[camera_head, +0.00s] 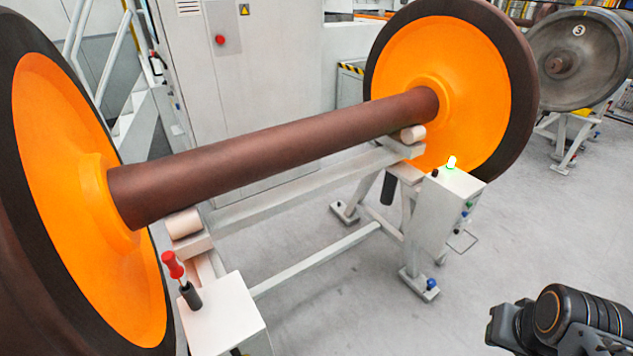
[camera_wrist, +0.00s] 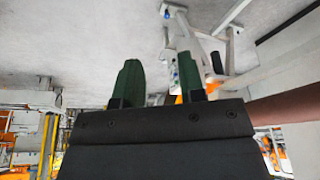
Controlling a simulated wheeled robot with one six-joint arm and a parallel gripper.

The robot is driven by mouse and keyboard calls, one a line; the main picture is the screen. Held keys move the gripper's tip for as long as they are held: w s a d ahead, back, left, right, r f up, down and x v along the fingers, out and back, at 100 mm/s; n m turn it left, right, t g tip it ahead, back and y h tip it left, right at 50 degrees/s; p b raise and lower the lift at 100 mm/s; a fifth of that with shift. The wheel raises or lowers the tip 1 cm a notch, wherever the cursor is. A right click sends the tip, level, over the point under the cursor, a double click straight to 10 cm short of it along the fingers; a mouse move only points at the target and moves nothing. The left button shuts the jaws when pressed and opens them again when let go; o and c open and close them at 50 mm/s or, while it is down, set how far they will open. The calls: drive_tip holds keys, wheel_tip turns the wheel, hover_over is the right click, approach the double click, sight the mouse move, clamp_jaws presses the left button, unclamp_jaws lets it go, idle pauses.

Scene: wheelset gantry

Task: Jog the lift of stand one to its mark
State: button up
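A grey stand (camera_head: 300,190) carries a wheelset with orange wheel discs and a brown axle (camera_head: 270,145). The axle lies across the stand's two pale rollers (camera_head: 183,223). A grey control box (camera_head: 448,210) is on the stand's right end, with a lit green lamp (camera_head: 451,162) on top and small blue and green buttons on its side. A red-handled lever (camera_head: 173,266) rises from a box at the left end. I cannot make out a lift mark or number on this stand. My gripper (camera_wrist: 160,82) shows two green fingers apart, with nothing between them.
A grey cabinet (camera_head: 260,80) with a red button stands behind the axle. Another wheelset (camera_head: 572,60), tagged with a number, sits on a stand at the back right.

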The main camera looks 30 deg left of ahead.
drive_tip(key=shift+c, duration=0.5)
clamp_jaws()
idle(1.2)
